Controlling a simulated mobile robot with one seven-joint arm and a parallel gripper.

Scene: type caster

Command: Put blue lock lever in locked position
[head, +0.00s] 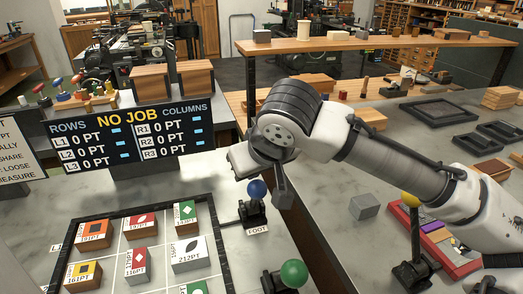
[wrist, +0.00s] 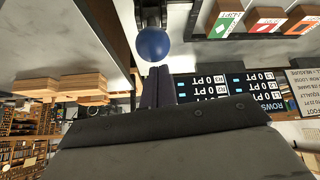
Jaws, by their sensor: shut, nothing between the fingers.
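The blue lock lever has a round blue knob (head: 258,189) on a short black stand, with a label reading FOOT at its base. It stands on the grey table right of the block grid, and its knob points up. In the wrist view the blue knob (wrist: 153,45) shows just beyond the tips of my shut, empty fingers (wrist: 158,75). I cannot tell whether they touch it. No marking shows which lever position is locked.
A green-knobbed lever (head: 294,273) stands nearer the front and a yellow-knobbed one (head: 411,200) to the right. The framed grid (head: 85,222) holds several numbered blocks. A NO JOB board (head: 130,135) stands behind it. A grey cube (head: 364,206) lies under my arm.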

